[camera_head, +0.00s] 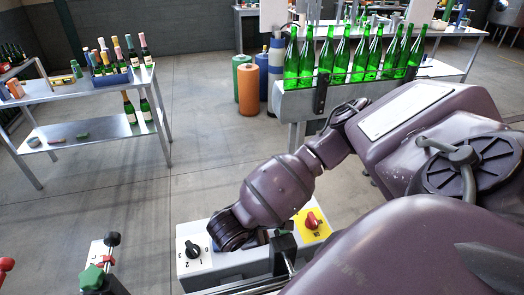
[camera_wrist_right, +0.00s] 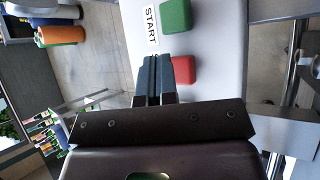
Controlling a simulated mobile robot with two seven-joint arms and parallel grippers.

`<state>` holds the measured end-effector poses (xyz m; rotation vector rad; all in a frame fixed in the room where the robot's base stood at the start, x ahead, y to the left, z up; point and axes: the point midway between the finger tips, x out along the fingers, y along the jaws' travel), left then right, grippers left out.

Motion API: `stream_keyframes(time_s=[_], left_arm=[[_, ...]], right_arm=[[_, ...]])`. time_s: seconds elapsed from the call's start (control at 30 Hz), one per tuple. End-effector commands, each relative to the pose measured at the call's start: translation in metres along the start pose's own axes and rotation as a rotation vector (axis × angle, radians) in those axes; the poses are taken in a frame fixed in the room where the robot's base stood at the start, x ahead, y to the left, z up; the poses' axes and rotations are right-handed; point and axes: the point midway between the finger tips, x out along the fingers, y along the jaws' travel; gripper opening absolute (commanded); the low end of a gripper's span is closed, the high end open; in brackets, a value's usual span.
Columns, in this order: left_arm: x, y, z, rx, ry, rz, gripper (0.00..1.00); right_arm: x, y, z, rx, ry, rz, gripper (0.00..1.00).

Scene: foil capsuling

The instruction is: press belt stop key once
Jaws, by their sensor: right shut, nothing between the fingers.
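The control box (camera_head: 222,268) stands at the bottom middle of the head view, with my right arm reaching over it. My right gripper (camera_wrist_right: 153,62) is shut and empty in the right wrist view, its fingertips over the box's pale face. The red key (camera_wrist_right: 184,69) is right beside the fingertips; I cannot tell whether they touch it. The green key (camera_wrist_right: 176,16) lies beyond it, next to a START label (camera_wrist_right: 151,25). Any label by the red key is hidden. In the head view my wrist hides both keys and the right fingertips. My left gripper is not in view.
A black rotary knob (camera_head: 192,249) and a red switch (camera_head: 313,220) on a yellow plate flank my wrist on the box. Green bottles (camera_head: 328,62) stand in a row on the belt behind. Knobbed hardware (camera_head: 97,272) stands at lower left; open floor lies beyond.

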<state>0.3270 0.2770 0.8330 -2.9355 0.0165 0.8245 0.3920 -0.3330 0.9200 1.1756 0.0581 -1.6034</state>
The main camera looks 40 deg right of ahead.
Motion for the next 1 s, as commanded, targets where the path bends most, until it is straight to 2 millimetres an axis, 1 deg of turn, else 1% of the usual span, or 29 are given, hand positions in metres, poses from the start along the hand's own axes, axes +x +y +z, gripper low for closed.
stream_keyframes(time_s=[0.57,0.8,1.0], left_arm=[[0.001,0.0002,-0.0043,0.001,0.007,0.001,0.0],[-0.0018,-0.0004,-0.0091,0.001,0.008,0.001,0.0],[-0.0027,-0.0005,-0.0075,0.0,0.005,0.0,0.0]], right_arm=[[0.0004,-0.0004,-0.0003,0.0,0.0,0.0,0.0],[0.0049,-0.0036,-0.0032,0.001,-0.001,-0.001,0.0],[0.0059,-0.0043,-0.0044,0.0,0.0,0.0,0.0]])
